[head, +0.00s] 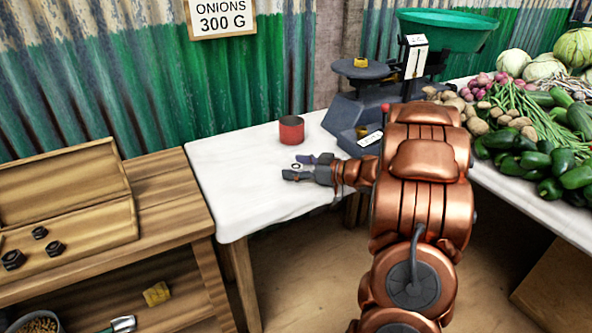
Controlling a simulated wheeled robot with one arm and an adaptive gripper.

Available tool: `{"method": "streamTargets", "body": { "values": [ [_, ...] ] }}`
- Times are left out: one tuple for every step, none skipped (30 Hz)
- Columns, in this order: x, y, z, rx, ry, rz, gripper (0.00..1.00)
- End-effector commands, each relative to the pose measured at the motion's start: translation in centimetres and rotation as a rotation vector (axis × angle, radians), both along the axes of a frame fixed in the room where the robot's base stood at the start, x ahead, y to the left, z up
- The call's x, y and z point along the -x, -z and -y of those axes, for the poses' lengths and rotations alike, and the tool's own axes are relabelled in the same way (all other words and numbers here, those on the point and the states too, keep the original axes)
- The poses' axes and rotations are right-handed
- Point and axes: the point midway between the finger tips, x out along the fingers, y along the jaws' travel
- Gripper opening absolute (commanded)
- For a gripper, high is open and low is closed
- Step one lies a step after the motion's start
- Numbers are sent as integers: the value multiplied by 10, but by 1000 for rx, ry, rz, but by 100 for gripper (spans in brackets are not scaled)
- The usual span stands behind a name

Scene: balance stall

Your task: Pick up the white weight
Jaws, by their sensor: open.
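My gripper (295,167) is open, low over the white-covered table (235,185), with its fingers pointing left. A small pale round thing with a dark ring, which looks like the white weight (297,166), shows between the fingertips. It is partly hidden by the fingers and blends with the white cloth. I cannot tell whether the fingers touch it.
A red tin (291,131) stands just behind my gripper. A balance scale (365,100) with a green pan (447,30) stands at the right. Vegetables (545,125) cover the far-right table. A wooden box (70,205) with dark weights sits left. The cloth's left part is clear.

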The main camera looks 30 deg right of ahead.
Motion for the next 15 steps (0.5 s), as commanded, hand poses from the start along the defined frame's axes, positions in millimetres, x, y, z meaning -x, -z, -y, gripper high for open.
{"method": "streamTargets", "body": {
  "values": [
    [0,0,0,0,0,0,72],
    [0,0,0,0,0,0,69],
    [0,0,0,0,0,0,65],
    [0,0,0,1,0,0,62],
    [0,0,0,1,0,0,58],
    [0,0,0,1,0,0,54],
    [0,0,0,1,0,0,51],
    [0,0,0,1,0,0,48],
    [0,0,0,1,0,0,44],
    [0,0,0,1,0,0,41],
    [0,0,0,0,0,0,38],
    [0,0,0,1,0,0,33],
    [0,0,0,1,0,0,30],
    [0,0,0,0,0,0,27],
    [0,0,0,0,0,0,23]
  ]
}}
